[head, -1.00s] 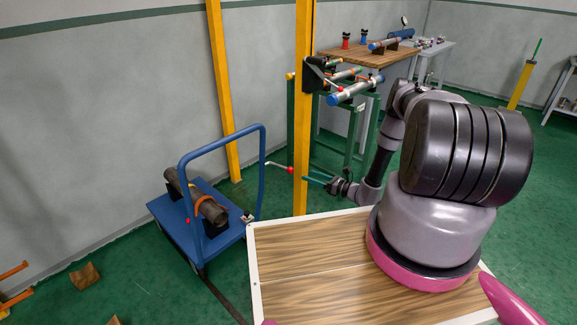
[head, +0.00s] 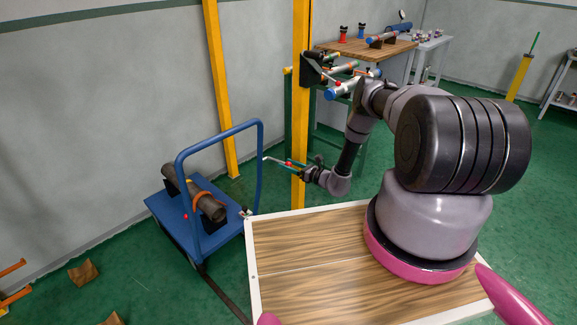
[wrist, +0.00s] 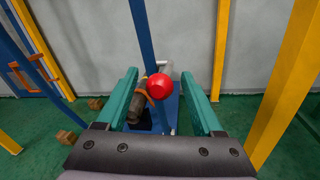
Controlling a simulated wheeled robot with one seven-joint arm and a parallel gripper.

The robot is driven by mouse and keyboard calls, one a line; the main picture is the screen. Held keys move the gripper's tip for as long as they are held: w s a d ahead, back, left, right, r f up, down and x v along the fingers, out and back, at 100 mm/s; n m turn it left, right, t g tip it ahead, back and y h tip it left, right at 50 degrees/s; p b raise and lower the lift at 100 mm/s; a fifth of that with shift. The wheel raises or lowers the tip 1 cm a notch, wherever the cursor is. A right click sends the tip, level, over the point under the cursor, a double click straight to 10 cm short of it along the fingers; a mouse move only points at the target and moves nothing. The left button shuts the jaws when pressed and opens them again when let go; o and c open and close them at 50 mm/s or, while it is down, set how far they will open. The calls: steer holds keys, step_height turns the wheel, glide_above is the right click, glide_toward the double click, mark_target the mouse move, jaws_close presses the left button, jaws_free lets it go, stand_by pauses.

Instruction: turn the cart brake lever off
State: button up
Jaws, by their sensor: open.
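The cart brake lever is a thin grey rod with a red ball knob (head: 289,164). It sticks out to the right of the cart's blue push handle (head: 259,150). In the wrist view the red knob (wrist: 159,86) sits between my two green fingers, with a gap on each side. My gripper (head: 287,167) is open around the knob; it also shows in the wrist view (wrist: 165,80). Most of the rod is hidden behind the knob there. The blue cart (head: 162,206) carries a dark pipe with an orange strap (head: 210,207).
A yellow post (head: 299,110) stands close by my gripper, and another yellow post (head: 220,90) stands by the wall. A wooden bench (head: 350,47) with pipe vises is behind. Brown blocks (head: 83,272) lie on the green floor at left.

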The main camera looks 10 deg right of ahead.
jaws_close()
stand_by(1.4)
